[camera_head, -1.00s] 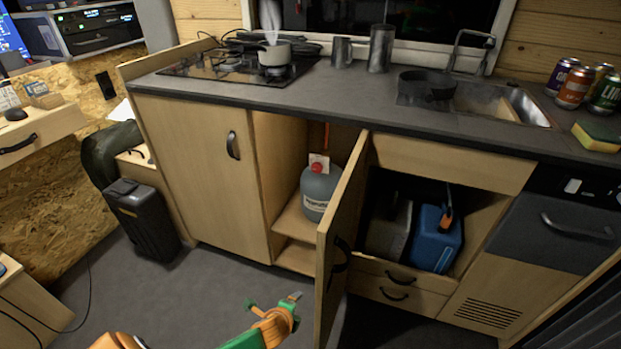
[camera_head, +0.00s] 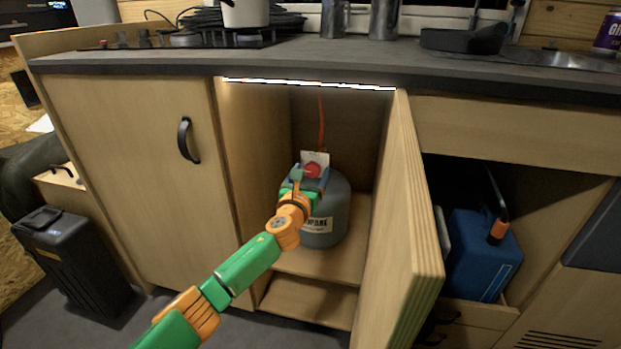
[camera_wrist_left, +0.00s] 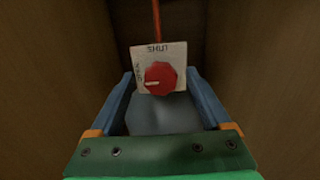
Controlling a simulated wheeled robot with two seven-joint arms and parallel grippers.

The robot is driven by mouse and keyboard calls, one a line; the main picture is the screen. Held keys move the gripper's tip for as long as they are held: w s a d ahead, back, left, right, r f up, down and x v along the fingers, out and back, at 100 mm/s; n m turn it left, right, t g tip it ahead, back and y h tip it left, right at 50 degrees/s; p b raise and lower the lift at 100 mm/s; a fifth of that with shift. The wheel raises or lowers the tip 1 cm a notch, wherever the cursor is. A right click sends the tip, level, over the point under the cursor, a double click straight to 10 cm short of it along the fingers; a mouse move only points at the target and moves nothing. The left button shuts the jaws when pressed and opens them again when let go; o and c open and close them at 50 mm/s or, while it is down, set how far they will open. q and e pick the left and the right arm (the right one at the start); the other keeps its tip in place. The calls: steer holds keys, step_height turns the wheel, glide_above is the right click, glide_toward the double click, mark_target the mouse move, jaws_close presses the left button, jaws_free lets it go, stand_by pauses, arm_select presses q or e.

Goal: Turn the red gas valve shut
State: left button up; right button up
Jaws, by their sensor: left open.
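The red gas valve (camera_head: 312,170) is a round knob on top of the grey propane bottle (camera_head: 322,238) inside the open cabinet. In the left wrist view, the knob (camera_wrist_left: 161,78) sits before a pale plate (camera_wrist_left: 172,53) marked SHUT at the top and OPEN at the left. The knob's white mark points left, toward OPEN. My left gripper (camera_head: 311,178) reaches into the cabinet at the bottle's top. It is open, with one blue finger on each side of the knob and visible gaps between. My right gripper is not in view.
The open cabinet door (camera_head: 402,230) stands just right of my left arm, and the cabinet's side wall (camera_head: 256,160) is on the left. An orange hose (camera_head: 321,122) rises behind the valve. A pot (camera_head: 245,12) stands on the stove above.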

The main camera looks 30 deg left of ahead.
arm_select(q)
steer(key=shift+w, duration=0.25)
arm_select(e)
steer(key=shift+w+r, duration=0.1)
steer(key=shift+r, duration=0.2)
arm_select(q)
jaws_close()
